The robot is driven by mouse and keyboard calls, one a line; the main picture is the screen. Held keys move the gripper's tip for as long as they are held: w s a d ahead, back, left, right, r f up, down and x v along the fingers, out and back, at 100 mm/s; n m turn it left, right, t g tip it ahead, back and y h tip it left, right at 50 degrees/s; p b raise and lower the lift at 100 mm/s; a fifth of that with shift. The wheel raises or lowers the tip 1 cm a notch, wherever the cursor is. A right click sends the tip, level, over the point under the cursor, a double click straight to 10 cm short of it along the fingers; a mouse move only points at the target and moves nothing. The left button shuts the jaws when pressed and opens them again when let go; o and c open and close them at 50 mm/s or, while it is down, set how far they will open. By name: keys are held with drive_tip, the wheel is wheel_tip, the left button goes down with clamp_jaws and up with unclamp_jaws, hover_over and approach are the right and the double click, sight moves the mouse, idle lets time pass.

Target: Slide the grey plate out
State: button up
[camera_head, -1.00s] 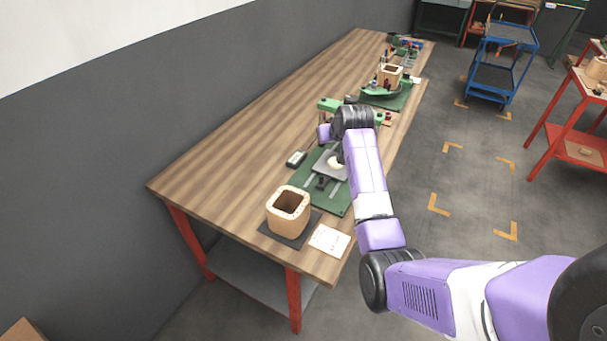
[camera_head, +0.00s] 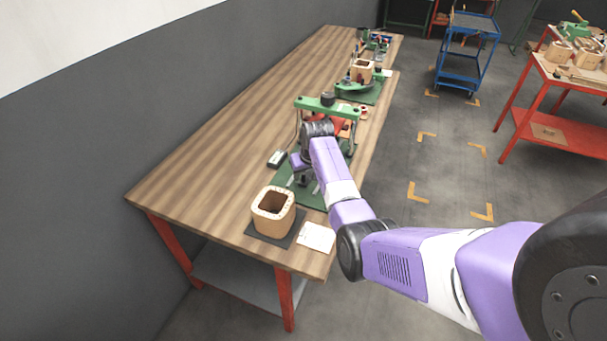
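A green base (camera_head: 311,196) with a dark fitting (camera_head: 303,180) lies on the workbench, and a green press frame (camera_head: 322,104) with a black knob stands behind it. I cannot make out the grey plate; my arm covers the area over the green base where it would show. The purple end of my arm (camera_head: 299,162) is low over that base, in front of the press frame. My gripper's fingers are hidden behind the arm, so I cannot see whether they are open or hold anything.
A wooden coil block (camera_head: 274,212) stands on a dark mat near the bench's front edge, beside a white card (camera_head: 316,237). The left side of the wooden bench (camera_head: 215,163) is clear.

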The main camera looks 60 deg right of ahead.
drive_tip(key=shift+f, duration=0.25)
clamp_jaws()
idle(1.4)
